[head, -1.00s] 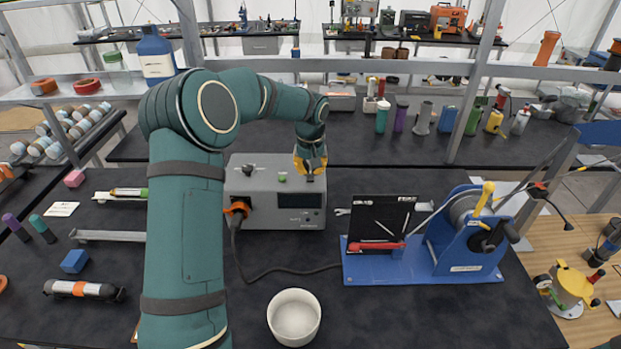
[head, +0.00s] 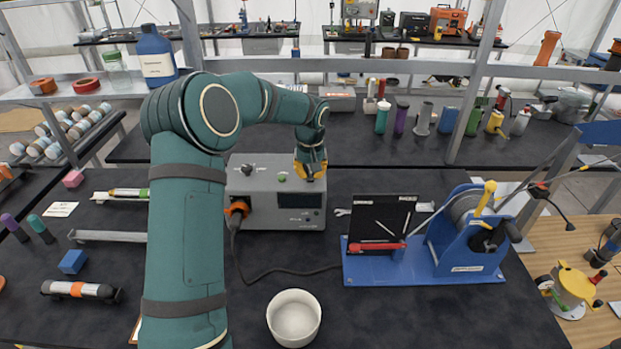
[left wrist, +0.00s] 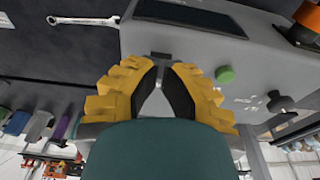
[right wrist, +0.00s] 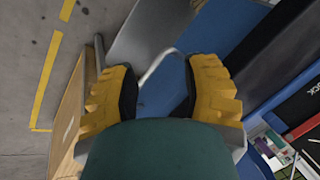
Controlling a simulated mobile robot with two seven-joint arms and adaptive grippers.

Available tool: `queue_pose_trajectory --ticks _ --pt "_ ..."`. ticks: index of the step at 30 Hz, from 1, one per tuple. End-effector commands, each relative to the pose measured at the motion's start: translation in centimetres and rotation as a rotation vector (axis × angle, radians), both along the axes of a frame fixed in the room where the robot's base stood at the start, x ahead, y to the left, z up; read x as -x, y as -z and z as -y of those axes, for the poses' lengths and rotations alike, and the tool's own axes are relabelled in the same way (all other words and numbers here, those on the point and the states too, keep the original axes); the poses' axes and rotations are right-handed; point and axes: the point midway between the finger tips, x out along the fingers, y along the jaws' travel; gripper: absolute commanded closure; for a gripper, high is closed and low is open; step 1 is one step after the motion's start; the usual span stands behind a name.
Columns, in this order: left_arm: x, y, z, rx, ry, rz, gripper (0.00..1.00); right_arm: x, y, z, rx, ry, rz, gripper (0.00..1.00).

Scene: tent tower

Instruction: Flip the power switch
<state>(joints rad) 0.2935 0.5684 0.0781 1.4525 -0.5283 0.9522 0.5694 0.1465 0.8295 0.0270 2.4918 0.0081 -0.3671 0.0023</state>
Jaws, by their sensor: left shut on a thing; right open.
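The grey power box (head: 292,213) stands on the dark bench, with a dark display, a green button (head: 282,178) and a black knob (head: 247,170). My left gripper (head: 310,173) is over the right part of its top. In the left wrist view its yellow fingers (left wrist: 161,78) are closed together on the small power switch (left wrist: 158,84), which shows as a silver tip between the dark pads. The pads hide most of the switch. The green button (left wrist: 225,75) is beside the fingers. My right gripper (right wrist: 163,78) is open and empty in the right wrist view.
An orange plug (head: 236,208) with a black cable joins the box to the blue winch stand (head: 425,268). A white bowl (head: 294,317) stands in front on the bench. A wrench (left wrist: 82,20) lies beside the box. Bottles stand along the back.

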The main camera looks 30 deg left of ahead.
Motion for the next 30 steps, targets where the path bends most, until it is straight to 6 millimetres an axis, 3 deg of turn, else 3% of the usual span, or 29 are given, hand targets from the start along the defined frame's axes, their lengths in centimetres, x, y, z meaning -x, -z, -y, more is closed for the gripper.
queue_pose_trajectory --ticks 30 --pt "0.0 1.4 0.0 0.0 0.001 0.0 1.0 0.0 1.0 0.0 0.0 0.0 0.0 0.53"
